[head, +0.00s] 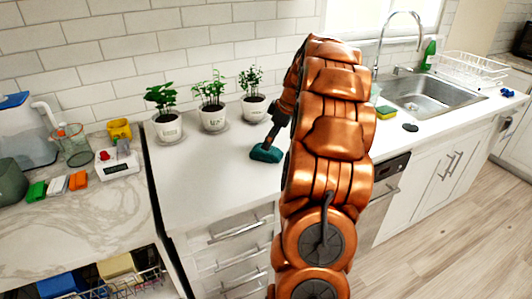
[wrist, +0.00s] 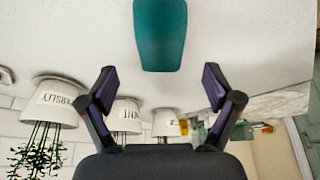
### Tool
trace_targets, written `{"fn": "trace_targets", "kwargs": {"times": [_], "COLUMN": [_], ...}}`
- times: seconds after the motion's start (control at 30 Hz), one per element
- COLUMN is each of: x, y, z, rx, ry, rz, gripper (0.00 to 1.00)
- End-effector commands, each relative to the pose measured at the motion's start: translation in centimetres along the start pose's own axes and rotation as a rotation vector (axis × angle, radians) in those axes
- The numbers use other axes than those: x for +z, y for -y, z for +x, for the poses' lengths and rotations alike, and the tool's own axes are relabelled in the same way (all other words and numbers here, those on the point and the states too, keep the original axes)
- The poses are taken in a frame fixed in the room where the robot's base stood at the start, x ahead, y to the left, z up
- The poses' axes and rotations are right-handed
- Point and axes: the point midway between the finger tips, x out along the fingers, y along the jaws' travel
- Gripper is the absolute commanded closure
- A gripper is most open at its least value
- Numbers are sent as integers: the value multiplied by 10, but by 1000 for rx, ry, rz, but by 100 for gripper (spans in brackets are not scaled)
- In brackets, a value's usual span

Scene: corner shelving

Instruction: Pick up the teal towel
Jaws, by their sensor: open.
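The teal towel (head: 266,153) is a small, rounded, compact piece lying on the white counter (head: 215,165), in front of the potted herbs. It also shows at the top centre of the wrist view (wrist: 160,36), cut off by the frame edge. My gripper (wrist: 159,86) is open and empty, its two dark fingers spread wider than the towel. The towel lies beyond the fingertips, not between them in that view. In the head view my gripper comes down close to the towel's upper right side; contact cannot be told there.
Three potted herbs (head: 212,115) stand along the tiled wall; the wrist view shows them upside down. A white scale (head: 117,163) and small coloured items sit on the marble counter at left. The sink (head: 425,97) and a sponge (head: 386,112) are at right. Counter left of the towel is clear.

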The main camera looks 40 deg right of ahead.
Motion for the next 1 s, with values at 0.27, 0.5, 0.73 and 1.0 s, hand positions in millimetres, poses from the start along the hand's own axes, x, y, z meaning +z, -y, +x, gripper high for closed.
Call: {"fn": "trace_targets", "kwargs": {"times": [0.27,0.5,0.73,1.0], "x": [2,2,2,2], "y": [3,3,2,2], "z": [29,48,48,47], "rx": [-4,-2,-1,0], "ry": [1,1,0,0], "rz": [3,1,1,1], "gripper": [10,10,20,48]}}
